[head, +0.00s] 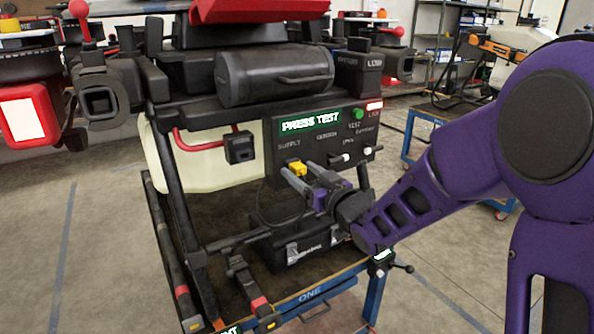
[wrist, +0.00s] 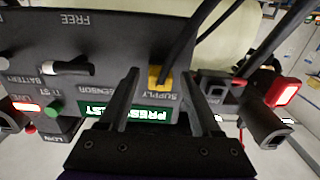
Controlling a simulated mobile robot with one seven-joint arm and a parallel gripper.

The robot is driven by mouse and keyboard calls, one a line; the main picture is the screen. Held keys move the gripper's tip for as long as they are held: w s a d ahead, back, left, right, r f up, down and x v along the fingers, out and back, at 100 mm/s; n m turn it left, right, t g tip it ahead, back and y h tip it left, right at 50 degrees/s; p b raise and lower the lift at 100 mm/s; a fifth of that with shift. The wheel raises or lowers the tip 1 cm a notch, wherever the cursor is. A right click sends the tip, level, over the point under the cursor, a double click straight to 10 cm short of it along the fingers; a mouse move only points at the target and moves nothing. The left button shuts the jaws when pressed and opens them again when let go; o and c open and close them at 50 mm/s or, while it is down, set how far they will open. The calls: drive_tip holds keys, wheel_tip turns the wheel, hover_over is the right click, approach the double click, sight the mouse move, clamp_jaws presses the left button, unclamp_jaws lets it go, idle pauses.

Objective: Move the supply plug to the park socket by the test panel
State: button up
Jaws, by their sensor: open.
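The yellow supply plug (head: 298,168) sits at the SUPPLY label on the dark test panel (head: 283,150); it also shows in the wrist view (wrist: 157,78). A dark cable leads from it. My gripper (head: 299,176) is open in front of the panel. In the wrist view, my gripper's fingers (wrist: 160,82) stand apart with the plug between them; contact with either finger cannot be told. A small black box (head: 240,148) beside the panel looks like the park socket, though its label is unreadable. It also shows in the wrist view (wrist: 214,88).
The panel carries a lit PRESS TEST display (head: 310,123), a green button (head: 359,114) and switches. A red hose (head: 195,146) runs near the black box. Frame bars and a black case (head: 300,247) lie below. A blue-framed cart (head: 318,296) bears the drone.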

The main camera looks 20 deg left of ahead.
clamp_jaws()
drive_tip(key=shift+s+d, duration=0.1)
idle(1.4)
drive_tip(key=shift+b+v, duration=0.35)
drive_tip(key=shift+v, duration=2.5)
